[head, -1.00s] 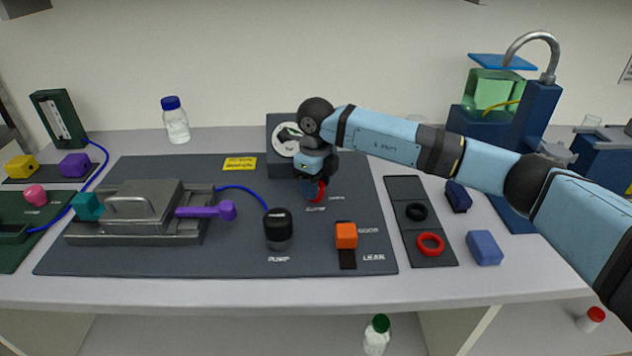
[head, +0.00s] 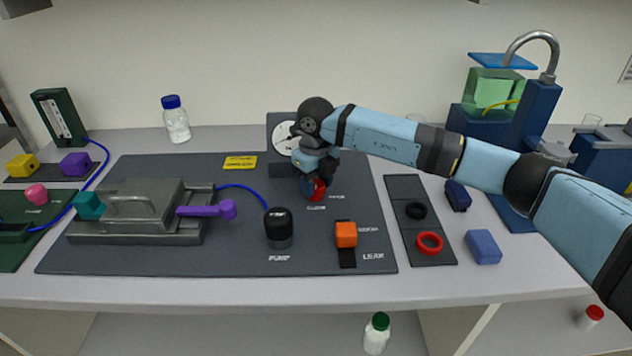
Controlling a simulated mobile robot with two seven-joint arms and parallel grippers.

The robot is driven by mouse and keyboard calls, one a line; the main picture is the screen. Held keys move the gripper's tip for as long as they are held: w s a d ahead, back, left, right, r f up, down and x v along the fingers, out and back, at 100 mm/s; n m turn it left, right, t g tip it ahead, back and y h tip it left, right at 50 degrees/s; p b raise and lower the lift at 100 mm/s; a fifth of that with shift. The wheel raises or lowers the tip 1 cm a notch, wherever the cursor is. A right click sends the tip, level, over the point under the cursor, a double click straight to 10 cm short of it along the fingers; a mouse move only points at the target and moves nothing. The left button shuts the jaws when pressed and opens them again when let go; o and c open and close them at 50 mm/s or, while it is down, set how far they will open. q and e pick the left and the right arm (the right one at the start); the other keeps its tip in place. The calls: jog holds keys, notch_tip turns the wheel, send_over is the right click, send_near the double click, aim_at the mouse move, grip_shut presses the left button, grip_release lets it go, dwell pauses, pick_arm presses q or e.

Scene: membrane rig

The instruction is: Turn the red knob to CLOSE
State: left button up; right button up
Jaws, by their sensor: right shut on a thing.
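The red knob (head: 318,191) stands on the dark mat (head: 160,255), just in front of the gauge box (head: 281,120). Small white labels are printed beside and below it; they are too small to read surely. My right gripper (head: 313,190) points down over the knob and is shut on it, hiding its left and upper part. My right arm comes in from the right, over the back of the bench. My left gripper is not in view.
An orange slider block (head: 346,235) and a black pump knob (head: 278,226) stand in front of the red knob. The metal rig (head: 140,205) with a purple lever (head: 208,210) lies to the left. A strip with black and red rings (head: 429,243) lies to the right.

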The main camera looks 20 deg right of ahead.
aim_at(316, 183)
jog(key=o, duration=0.9)
notch_tip(316, 183, up, 14)
jog(key=shift+f, duration=0.1)
